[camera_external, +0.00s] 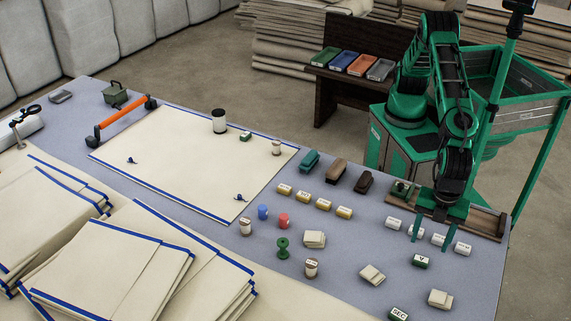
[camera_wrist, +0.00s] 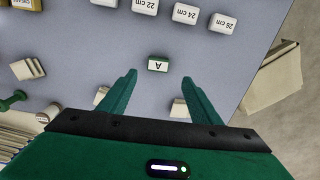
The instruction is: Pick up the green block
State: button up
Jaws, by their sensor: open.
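A small green block with a white, letter-marked top (camera_external: 420,261) stands on the blue-grey table near its right end. It also shows in the wrist view (camera_wrist: 158,65), just beyond my fingertips and roughly centred between them. My gripper (camera_external: 430,238) points down above the table near the row of white labelled blocks, with its fingers apart and nothing between them. In the wrist view my gripper (camera_wrist: 159,78) shows two green fingers spread wide. Other green blocks are in the external view: one marked SEC (camera_external: 398,314) at the front edge and a small one (camera_external: 245,136) on the cloth.
White size-marked blocks (camera_wrist: 185,14) stand in a row close to the green block. Folded cream pads (camera_external: 372,275) lie nearby. A blue-edged cream cloth (camera_external: 180,160) covers the table's middle.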

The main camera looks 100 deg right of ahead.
aim_at(421, 259)
jog(key=shift+w+d+f, duration=0.1)
jog(key=shift+f, duration=1.9)
jog(key=shift+d+f, duration=0.1)
jog(key=shift+f, duration=1.85)
jog(key=c, duration=1.1)
